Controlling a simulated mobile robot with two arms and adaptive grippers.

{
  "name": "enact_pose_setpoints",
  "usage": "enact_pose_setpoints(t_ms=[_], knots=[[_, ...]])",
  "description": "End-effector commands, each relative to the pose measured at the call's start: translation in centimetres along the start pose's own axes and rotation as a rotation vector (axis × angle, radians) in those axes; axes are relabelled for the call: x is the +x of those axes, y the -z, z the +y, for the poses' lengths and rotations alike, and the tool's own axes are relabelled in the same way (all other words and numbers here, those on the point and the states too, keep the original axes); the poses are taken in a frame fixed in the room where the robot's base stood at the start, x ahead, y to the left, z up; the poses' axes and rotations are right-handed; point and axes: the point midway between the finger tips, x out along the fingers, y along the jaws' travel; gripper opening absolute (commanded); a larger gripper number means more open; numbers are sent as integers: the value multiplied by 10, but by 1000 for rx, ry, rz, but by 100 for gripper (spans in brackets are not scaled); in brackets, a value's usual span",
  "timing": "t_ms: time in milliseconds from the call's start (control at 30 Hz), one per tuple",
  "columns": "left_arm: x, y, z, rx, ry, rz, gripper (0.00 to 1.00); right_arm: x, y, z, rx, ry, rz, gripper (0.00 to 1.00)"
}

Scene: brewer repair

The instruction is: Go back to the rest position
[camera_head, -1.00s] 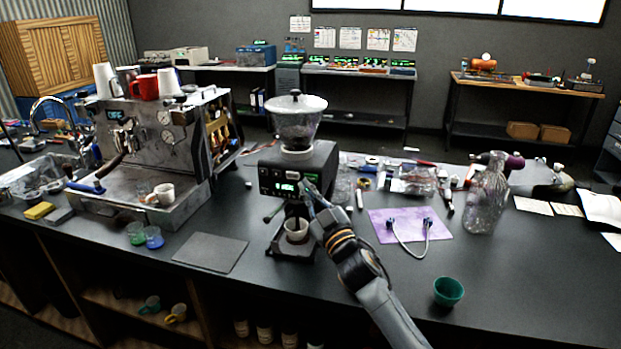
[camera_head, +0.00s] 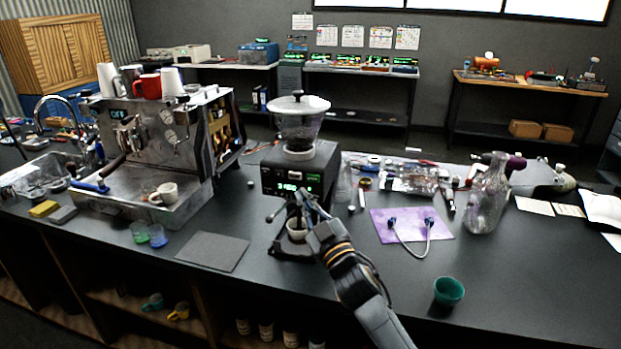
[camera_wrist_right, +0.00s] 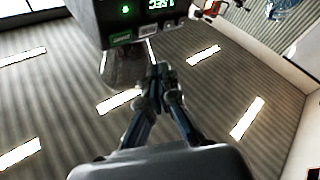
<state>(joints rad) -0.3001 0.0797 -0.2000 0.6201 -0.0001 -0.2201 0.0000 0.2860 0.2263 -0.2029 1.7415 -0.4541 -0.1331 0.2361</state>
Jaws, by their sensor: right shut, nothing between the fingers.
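My right gripper (camera_head: 304,203) is shut and empty in front of the coffee grinder (camera_head: 299,168), just below its lit display. In the right wrist view the closed fingertips (camera_wrist_right: 160,72) lie close under the grinder's front face (camera_wrist_right: 140,22), which shows green digits; I cannot tell whether they touch it. My left gripper is not in view.
The espresso machine (camera_head: 150,150) stands left, with cups on top. A dark mat (camera_head: 213,251) lies before it. Right of my arm are a purple mat (camera_head: 440,228) with a cable, a green cup (camera_head: 448,291) and a glass bottle (camera_head: 488,200). The counter's front right is mostly clear.

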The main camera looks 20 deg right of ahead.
Motion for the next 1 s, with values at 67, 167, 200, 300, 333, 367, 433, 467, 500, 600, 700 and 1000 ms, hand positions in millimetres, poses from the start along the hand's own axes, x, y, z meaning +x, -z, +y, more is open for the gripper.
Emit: enact_pose_setpoints(t_ms=[67,167,200,300,333,367,433,467,500,600,700,1000], knots=[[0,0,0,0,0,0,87,0,0,0,0,0,0,0],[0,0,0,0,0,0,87,-2,-2,-1,3,0,-8,0],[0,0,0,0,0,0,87,-5,-6,-2,9,-1,-25,0],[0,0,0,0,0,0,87,-28,-29,-9,44,-8,-132,0],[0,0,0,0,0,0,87,-39,-39,-12,58,-9,-183,0],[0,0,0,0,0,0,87,-53,-51,-16,77,-10,-242,0],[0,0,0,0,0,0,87,-92,-78,-28,121,-3,-399,0],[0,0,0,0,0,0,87,-111,-90,-33,142,3,-472,0],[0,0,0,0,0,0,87,-138,-103,-41,166,15,-567,0],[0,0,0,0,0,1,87,-207,-127,-60,219,58,-797,0],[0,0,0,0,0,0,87,-269,-137,-77,258,113,-987,0],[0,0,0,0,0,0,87,-389,-128,-103,315,252,-1329,0]])
